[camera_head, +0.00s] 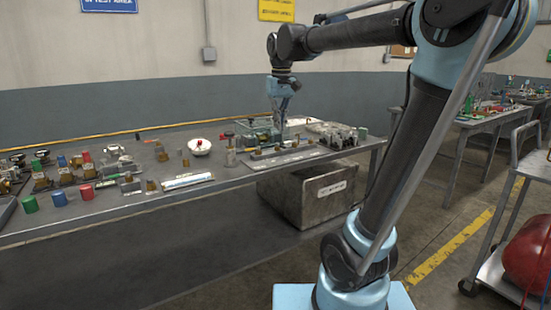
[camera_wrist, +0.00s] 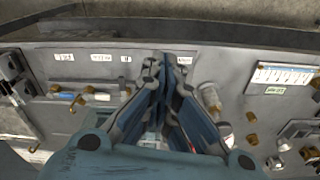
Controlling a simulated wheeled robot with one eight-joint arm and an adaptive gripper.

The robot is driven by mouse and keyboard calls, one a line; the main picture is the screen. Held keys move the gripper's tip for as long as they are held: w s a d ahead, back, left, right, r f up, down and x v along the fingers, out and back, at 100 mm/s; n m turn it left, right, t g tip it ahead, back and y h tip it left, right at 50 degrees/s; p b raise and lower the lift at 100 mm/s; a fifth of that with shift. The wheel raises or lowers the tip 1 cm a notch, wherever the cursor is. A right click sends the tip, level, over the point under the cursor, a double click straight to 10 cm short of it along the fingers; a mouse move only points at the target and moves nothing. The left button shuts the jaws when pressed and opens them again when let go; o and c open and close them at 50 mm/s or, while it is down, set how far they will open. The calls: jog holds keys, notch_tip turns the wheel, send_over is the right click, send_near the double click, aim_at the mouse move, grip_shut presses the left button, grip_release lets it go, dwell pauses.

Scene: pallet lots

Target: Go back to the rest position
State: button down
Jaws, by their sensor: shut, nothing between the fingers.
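My gripper (camera_head: 283,118) hangs from the arm, pointing down over the right part of the long grey table (camera_head: 110,213). In the wrist view my gripper (camera_wrist: 163,62) has its fingertips together, with nothing visible between them. It is above a flat plate (camera_head: 290,160) with small brass and metal parts, close to a clear greenish box (camera_head: 254,130). The head view does not show clearly how high the fingertips are above the parts.
A white bowl (camera_head: 200,147) stands left of my gripper. A grey bin (camera_head: 312,193) sits under the table. A cart with a red tank (camera_head: 530,255) stands at right.

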jog(key=s+d+f+m, duration=0.1)
jog(key=s+d+f, duration=0.5)
jog(key=f, duration=0.3)
jog(key=s+d+f+m+t, duration=0.1)
jog(key=s+d+f, duration=0.5)
jog(key=s+f, duration=0.2)
jog(key=s+d+f+m, duration=0.2)
jog(key=s+d+f, duration=0.4)
jog(key=f, duration=0.4)
jog(key=shift+s+f, duration=0.25)
jog(key=shift+s, duration=0.35)
jog(key=shift+w+f, duration=0.2)
jog(key=shift+w, duration=0.2)
